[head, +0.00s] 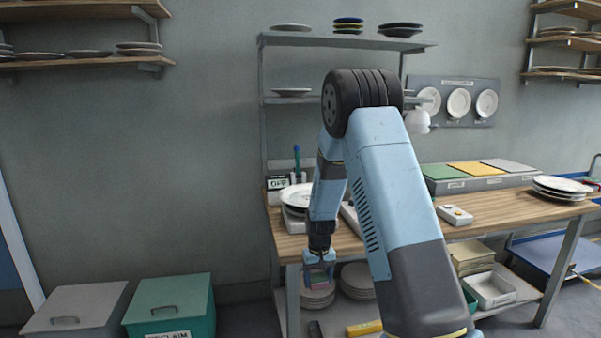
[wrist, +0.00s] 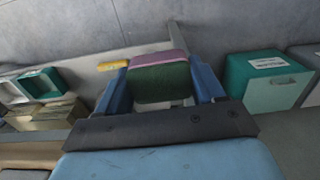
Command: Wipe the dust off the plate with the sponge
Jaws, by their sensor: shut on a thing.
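My gripper (head: 320,262) hangs in front of the near edge of the wooden table (head: 490,208), below its top. It is shut on the sponge (wrist: 162,82), which is dark green with a pinkish layer. The sponge also shows small in the head view (head: 318,277), between the fingers. A white plate (head: 293,196) rests on a pale device at the left end of the table, above and behind my gripper. My arm hides part of it. Dust on it is too small to tell.
Stacked plates (head: 356,280) stand on the shelf under the table. A green bin (head: 170,308) and a grey bin (head: 75,310) stand at the lower left. More plates (head: 562,187) lie at the table's right end. A tray with coloured pads (head: 478,178) lies at the back.

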